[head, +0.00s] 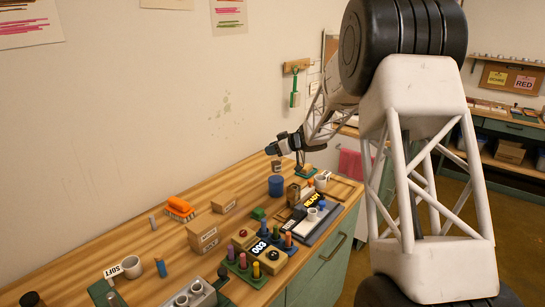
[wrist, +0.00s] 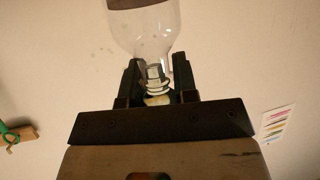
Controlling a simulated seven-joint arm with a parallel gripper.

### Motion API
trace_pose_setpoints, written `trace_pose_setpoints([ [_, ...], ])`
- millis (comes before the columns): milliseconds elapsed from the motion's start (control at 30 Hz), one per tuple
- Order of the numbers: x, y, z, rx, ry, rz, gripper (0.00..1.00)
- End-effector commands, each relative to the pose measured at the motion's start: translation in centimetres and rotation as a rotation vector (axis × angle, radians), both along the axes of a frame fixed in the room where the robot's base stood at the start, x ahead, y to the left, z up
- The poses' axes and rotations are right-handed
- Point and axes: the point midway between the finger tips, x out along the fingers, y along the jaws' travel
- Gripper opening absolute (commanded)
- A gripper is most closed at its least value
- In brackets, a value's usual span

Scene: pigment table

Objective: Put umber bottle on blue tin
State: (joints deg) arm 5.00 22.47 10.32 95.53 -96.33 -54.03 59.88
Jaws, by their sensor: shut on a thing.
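My gripper (head: 273,149) is over the far part of the wooden table in the head view. In the wrist view my gripper (wrist: 158,90) is shut on the neck of a clear glass bottle with brown contents, the umber bottle (wrist: 140,35). The bottle also shows small beneath the gripper in the head view (head: 277,165). The blue tin (head: 276,186) stands on the table directly below the bottle in that view. A small gap seems to show between the bottle's base and the tin's top. The tin is not visible in the wrist view.
Right of the tin stand a brown block-like item (head: 293,193) and a white cup (head: 321,180). The table along the wall is fairly clear.

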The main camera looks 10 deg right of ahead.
Motion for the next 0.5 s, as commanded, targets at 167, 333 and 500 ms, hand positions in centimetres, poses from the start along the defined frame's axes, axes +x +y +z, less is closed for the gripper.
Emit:
trace_pose_setpoints([
  [167,0.0,0.0,-2.0,-0.001,0.003,0.000,0.00],
  [333,0.0,0.0,-3.0,0.000,0.000,0.000,0.00],
  [500,0.0,0.0,-3.0,0.000,0.000,0.000,0.00],
])
